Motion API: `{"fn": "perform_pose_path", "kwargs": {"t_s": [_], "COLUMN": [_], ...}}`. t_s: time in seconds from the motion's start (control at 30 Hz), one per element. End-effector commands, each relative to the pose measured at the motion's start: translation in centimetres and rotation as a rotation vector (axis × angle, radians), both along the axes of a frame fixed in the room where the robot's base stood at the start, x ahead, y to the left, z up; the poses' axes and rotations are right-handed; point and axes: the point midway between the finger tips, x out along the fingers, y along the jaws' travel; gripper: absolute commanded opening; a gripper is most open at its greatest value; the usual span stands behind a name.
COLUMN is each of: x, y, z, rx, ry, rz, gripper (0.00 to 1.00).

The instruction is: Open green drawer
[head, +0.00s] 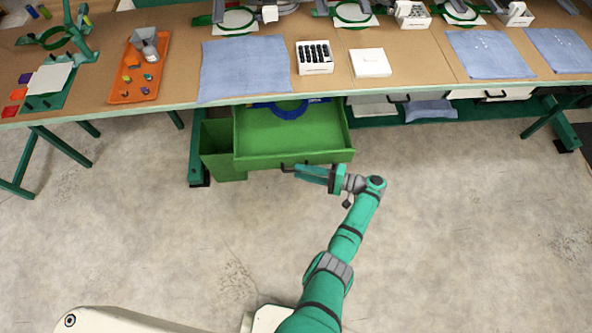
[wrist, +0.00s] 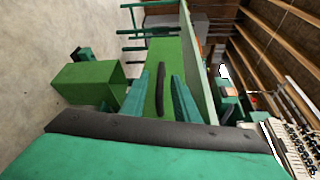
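The green drawer (head: 290,135) is pulled out from under the workbench, and its inside shows from above. Something blue lies at its back. Its dark bar handle (head: 287,168) is on the front panel. In the wrist view the handle (wrist: 160,88) stands upright in the picture on the green front (wrist: 153,103), in the gap between my fingers. My gripper (head: 298,171) is right at the drawer front, by the handle. Its fingers (wrist: 160,95) are apart, with visible room on both sides of the handle. Whether the fingertips reach past the handle is hard to tell.
A green bin (head: 222,155) stands left of the drawer, close to it. The workbench (head: 180,70) above holds an orange tray (head: 130,90), blue cloths (head: 245,65) and white boxes (head: 315,66). White drawers are under the bench at right. The floor (head: 470,200) in front is clear.

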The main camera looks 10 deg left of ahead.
Motion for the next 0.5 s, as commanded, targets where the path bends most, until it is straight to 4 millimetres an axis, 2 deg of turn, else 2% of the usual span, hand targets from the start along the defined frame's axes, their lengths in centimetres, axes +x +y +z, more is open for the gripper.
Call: {"fn": "perform_pose_path", "kwargs": {"t_s": [0.1, 0.3, 0.5], "x": [-0.2, -0.6, -0.9], "y": [-2.5, -5.8, -7.4], "z": [0.2, 0.5, 0.6], "rx": [0.000, 0.000, 0.001], "ry": [-0.001, 0.001, 0.001], "rz": [-0.003, -0.001, 0.002], "gripper": [0.28, 0.28, 0.28]}}
